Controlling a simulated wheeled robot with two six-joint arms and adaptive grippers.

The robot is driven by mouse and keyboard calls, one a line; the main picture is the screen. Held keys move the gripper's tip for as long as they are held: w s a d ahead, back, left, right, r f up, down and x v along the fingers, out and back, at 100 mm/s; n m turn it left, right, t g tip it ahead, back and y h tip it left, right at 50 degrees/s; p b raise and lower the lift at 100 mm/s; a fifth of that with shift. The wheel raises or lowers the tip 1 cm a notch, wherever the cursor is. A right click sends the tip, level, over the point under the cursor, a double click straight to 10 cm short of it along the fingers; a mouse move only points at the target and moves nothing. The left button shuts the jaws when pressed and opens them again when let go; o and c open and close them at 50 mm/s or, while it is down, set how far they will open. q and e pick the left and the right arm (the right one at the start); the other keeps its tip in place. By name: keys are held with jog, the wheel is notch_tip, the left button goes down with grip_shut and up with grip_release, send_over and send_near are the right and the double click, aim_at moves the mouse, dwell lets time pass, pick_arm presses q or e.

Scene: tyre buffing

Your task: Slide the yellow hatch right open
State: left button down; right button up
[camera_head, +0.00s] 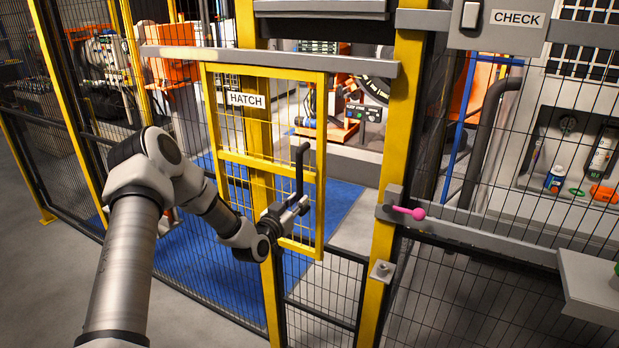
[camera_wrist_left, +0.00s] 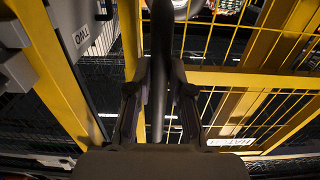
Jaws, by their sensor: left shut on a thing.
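The yellow hatch (camera_head: 265,158) is a mesh-filled yellow frame with a HATCH label, hanging under a grey rail (camera_head: 270,60). A gap shows between its right edge and the yellow post (camera_head: 385,190) at the right, so it stands partly open. Its dark upright handle (camera_head: 299,165) is near its right edge. My left gripper (camera_head: 296,206) is shut on the lower part of the handle. In the left wrist view the handle (camera_wrist_left: 158,60) runs between the two fingers (camera_wrist_left: 160,95). My right gripper is not in view.
A pink-knobbed latch (camera_head: 418,213) sticks out at the right post. Dark mesh fence flanks the hatch on both sides. A CHECK box (camera_head: 500,28) is at the upper right, and a grey shelf (camera_head: 592,285) juts out at the lower right. Orange machinery stands behind the fence.

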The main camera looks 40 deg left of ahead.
pick_arm(q)
jog(key=shift+s+a+r+p, duration=0.1)
jog(key=shift+s+a+p, duration=0.1)
jog(key=shift+a, duration=0.6)
jog(key=shift+s+a+f+p, duration=0.15)
jog(key=shift+a+p, duration=0.1)
jog(key=shift+a, duration=0.55)
jog(key=shift+s+a+r+p, duration=0.15)
jog(key=shift+s+a+p, duration=0.05)
jog(key=shift+a, duration=0.6)
jog(key=c, duration=1)
grip_release()
jog(key=shift+a, duration=0.15)
jog(key=shift+c, duration=0.2)
jog(key=p+v, duration=0.2)
jog(key=v, duration=0.4)
jog(key=shift+p, duration=0.35)
jog(key=shift+w, duration=0.1)
